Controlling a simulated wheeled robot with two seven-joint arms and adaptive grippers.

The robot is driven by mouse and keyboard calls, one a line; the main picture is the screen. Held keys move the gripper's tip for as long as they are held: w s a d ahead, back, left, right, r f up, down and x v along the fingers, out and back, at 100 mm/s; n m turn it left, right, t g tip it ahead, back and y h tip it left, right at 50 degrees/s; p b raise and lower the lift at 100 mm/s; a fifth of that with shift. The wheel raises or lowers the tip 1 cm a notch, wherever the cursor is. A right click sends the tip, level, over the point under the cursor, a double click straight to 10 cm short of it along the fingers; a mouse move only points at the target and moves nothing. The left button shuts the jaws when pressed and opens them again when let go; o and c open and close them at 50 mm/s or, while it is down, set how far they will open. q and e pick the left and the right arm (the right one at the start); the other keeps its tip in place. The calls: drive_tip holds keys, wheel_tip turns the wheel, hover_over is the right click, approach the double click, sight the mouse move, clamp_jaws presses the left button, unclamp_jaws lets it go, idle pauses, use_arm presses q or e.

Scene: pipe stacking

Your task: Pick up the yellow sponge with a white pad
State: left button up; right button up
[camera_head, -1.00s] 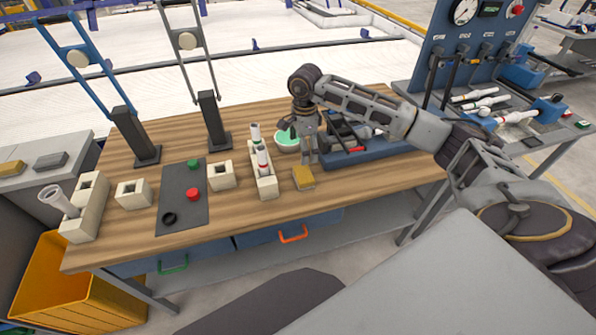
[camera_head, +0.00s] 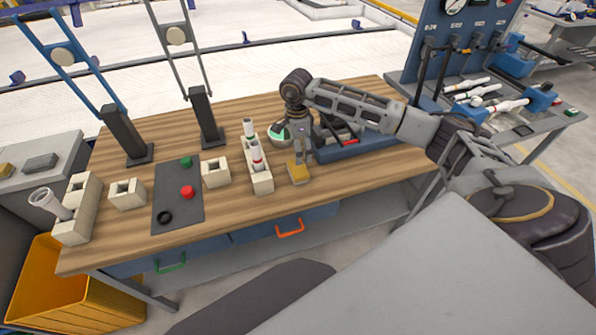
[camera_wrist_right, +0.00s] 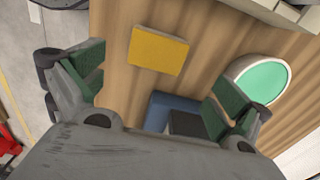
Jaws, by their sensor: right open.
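The yellow sponge (camera_head: 299,174) lies on the wooden table, right of the cream block that holds pipes. In the right wrist view the sponge (camera_wrist_right: 158,50) lies flat with its yellow face up. A white pad cannot be made out. My right gripper (camera_head: 298,156) hangs over the table just above and behind the sponge. Its green-padded fingers (camera_wrist_right: 157,85) are spread wide in the right wrist view, with nothing between them. The sponge shows beyond the fingertips, apart from them. My left gripper is in no view.
A bowl with a green inside (camera_wrist_right: 265,80) stands close to the gripper. A blue tray (camera_head: 368,147) with tools lies right of it. The cream block (camera_head: 262,182) with upright pipes stands left of the sponge. The table front right of the sponge is clear.

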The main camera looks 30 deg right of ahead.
sight(298, 168)
wheel_tip(298, 168, down, 4)
drive_tip(key=shift+r, duration=0.2)
drive_tip(key=shift+f, duration=0.65)
drive_tip(key=shift+s+f+p, duration=0.2)
drive_tip(key=shift+f+p, duration=0.2)
drive_tip(key=shift+f, duration=0.45)
wheel_tip(298, 168, down, 2)
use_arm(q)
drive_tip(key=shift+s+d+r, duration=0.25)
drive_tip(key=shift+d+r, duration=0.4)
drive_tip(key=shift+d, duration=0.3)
use_arm(e)
drive_tip(key=shift+f, duration=0.75)
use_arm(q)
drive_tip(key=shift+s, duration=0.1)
